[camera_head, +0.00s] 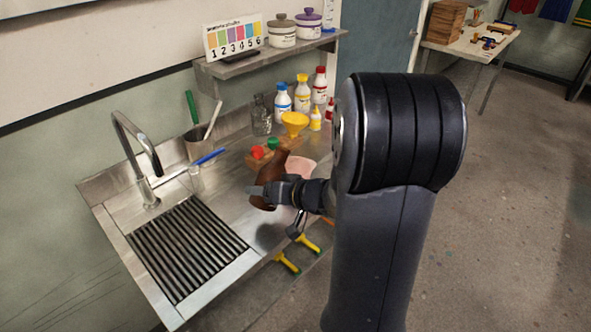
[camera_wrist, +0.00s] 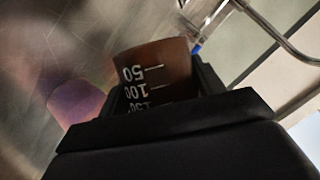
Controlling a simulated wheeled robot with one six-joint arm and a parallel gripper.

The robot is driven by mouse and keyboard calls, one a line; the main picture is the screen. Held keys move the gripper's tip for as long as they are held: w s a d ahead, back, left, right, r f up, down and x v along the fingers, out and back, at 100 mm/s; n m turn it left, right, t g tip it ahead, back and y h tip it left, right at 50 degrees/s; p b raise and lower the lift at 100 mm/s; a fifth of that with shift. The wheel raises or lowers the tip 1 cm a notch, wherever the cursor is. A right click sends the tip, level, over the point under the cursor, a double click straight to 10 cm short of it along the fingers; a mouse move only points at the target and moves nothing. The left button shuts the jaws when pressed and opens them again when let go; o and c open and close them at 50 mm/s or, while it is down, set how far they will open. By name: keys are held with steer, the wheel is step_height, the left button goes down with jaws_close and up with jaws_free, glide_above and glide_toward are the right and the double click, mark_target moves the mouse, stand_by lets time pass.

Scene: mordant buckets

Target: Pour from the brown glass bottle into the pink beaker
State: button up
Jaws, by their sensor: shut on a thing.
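The brown glass bottle (camera_head: 273,178) is held by my gripper (camera_head: 264,193), which is shut around its body above the steel counter. The bottle leans, with its narrow end up and to the right in the head view. In the wrist view, the brown bottle (camera_wrist: 158,68) with white 50, 100 and 150 marks sits between my dark fingers. The pink beaker (camera_head: 303,167) stands on the counter just right of the bottle, partly hidden behind my gripper and arm. A pinkish-purple round shape (camera_wrist: 75,101) left of the bottle in the wrist view looks like this beaker. I cannot see any liquid flowing.
A yellow funnel (camera_head: 294,122) and a wooden block with red and green caps (camera_head: 262,157) stand behind the bottle. A clear glass jar (camera_head: 261,115) and several capped bottles (camera_head: 302,95) line the back. The sink's tap (camera_head: 139,150) and ribbed drain (camera_head: 187,247) are at left.

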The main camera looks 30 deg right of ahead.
steer(key=shift+a+f+n+t+h+b, duration=0.1)
steer(key=shift+f+n+t+h+b, duration=0.25)
steer(key=shift+f+b, duration=0.6)
steer(key=shift+a+f+n+t+h+b, duration=0.1)
steer(key=shift+f+n+h+b, duration=0.15)
steer(key=shift+f+n+b, duration=0.65)
steer(key=n+h+b, duration=0.1)
steer(key=b, duration=0.2)
steer(key=shift+d+f+t+b, duration=0.1)
steer(key=shift+t+b, duration=0.15)
steer(key=shift+b, duration=0.15)
steer(key=shift+n+h+b, duration=0.4)
steer(key=shift+n+b, duration=0.05)
steer(key=shift+b, duration=0.5)
steer(key=shift+d, duration=0.1)
steer(key=shift+t, duration=0.3)
step_height(320, 180, up, 6)
steer(key=p, duration=0.7)
